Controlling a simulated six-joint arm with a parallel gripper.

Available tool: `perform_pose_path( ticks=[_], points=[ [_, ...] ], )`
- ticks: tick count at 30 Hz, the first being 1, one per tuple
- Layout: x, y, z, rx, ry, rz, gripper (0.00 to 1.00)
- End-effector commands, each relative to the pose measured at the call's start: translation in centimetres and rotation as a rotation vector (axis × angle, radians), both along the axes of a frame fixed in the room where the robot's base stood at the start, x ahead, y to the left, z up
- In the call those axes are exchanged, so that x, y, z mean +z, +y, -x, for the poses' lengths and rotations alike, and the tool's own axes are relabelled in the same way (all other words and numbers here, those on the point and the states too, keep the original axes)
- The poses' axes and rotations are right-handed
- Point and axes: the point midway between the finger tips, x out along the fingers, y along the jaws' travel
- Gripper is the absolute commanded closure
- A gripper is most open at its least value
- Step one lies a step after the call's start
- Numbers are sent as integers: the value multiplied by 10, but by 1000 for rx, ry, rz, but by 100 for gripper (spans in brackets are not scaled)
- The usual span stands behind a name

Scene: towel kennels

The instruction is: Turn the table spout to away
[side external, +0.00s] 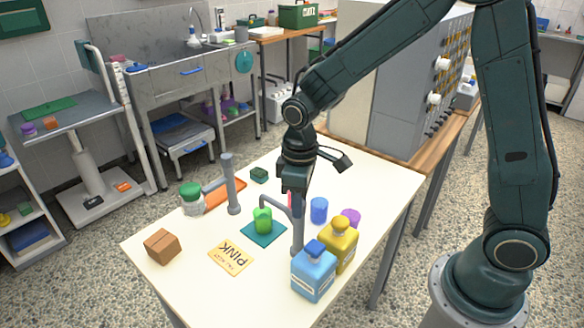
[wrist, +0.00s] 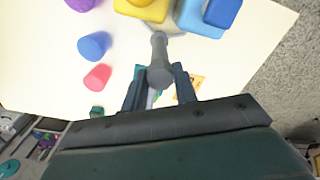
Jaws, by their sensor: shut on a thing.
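The grey table spout (side external: 298,232) stands upright on the table, and its arm curves left in the side view. Its outlet is above or beside a green object (side external: 263,221) on a teal mat (side external: 264,241). My gripper (side external: 293,205) points down at the top of the spout and is shut on it. In the wrist view the spout (wrist: 159,62) runs up between the two fingers (wrist: 158,92). The lower part of the spout's arm is hidden there by my gripper.
A blue bottle (side external: 314,276) and a yellow bottle (side external: 341,243) stand close right of the spout. Blue (side external: 319,211) and purple (side external: 351,217) cups are behind. The table's front left is clear.

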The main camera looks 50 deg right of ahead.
Motion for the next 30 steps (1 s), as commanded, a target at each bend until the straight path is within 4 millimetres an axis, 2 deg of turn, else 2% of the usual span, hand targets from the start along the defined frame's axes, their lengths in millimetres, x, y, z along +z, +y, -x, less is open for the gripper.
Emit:
perform_pose_path(
  ticks=[14,30],
  points=[
    [0,0,0,138,-1,-1,100],
    [0,1,-1,605,-1,-1,100]
  ],
)
